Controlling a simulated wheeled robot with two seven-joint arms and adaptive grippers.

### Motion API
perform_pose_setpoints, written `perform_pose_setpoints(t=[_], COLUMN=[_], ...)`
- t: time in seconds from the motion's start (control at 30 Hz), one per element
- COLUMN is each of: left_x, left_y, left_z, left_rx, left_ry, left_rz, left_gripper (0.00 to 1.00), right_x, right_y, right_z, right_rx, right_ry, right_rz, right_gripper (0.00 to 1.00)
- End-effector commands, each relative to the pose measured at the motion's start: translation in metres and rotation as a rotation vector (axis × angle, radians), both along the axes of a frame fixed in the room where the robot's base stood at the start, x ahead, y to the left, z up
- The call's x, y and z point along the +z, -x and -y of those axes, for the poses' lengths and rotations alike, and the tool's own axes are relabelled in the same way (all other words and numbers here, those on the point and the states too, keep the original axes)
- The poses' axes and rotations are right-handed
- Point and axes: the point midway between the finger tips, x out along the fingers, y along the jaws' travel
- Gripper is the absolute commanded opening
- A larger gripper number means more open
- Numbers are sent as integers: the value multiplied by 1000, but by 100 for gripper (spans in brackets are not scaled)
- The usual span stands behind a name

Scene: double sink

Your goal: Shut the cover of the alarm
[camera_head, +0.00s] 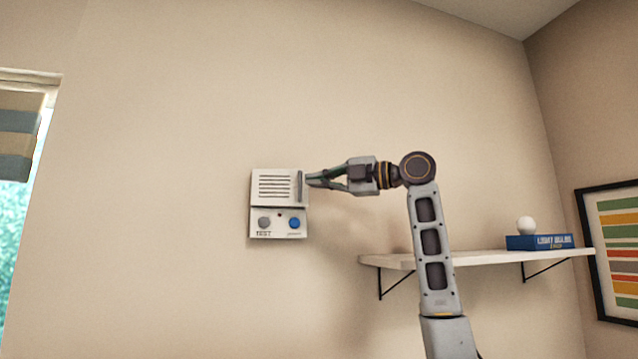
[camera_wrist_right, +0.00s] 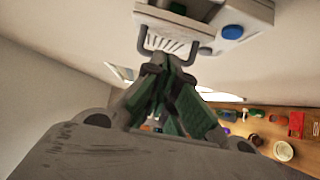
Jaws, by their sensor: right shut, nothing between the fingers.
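The white alarm (camera_head: 278,232) is on the wall, with a grey button (camera_head: 264,223) and a blue button (camera_head: 295,223) on its lower part. Its slotted cover (camera_head: 272,187) is at the top, with an upright handle on its right side. In the right wrist view the cover (camera_wrist_right: 165,42) stands out from the body, with a dark gap behind it near the blue button (camera_wrist_right: 232,32). My right gripper (camera_head: 310,180) is shut and empty, its tips at the handle; I cannot tell whether they touch. The tips also show in the wrist view (camera_wrist_right: 168,64). My left gripper is out of view.
A white shelf (camera_head: 480,258) on black brackets is at the right, holding a blue box (camera_head: 540,242) with a white ball on it. A framed striped picture hangs at the far right and a window is at the left. The wall around the alarm is bare.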

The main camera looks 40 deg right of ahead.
Motion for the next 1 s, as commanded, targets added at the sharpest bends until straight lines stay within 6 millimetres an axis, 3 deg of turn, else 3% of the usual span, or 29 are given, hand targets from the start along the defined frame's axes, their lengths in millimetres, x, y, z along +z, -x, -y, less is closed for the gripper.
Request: perform_pose_setpoints(t=[0.33,0.7,1.0], left_x=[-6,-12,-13], left_y=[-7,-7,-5], left_z=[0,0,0], left_rx=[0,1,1], left_ry=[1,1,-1], left_rz=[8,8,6], left_gripper=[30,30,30], right_x=[-2,-1,-2], right_y=[10,29,33], right_z=[27,72,84], right_rx=[0,0,1], right_ry=[0,-2,1], right_rz=[-1,-1,-2], right_gripper=[0,0,0])
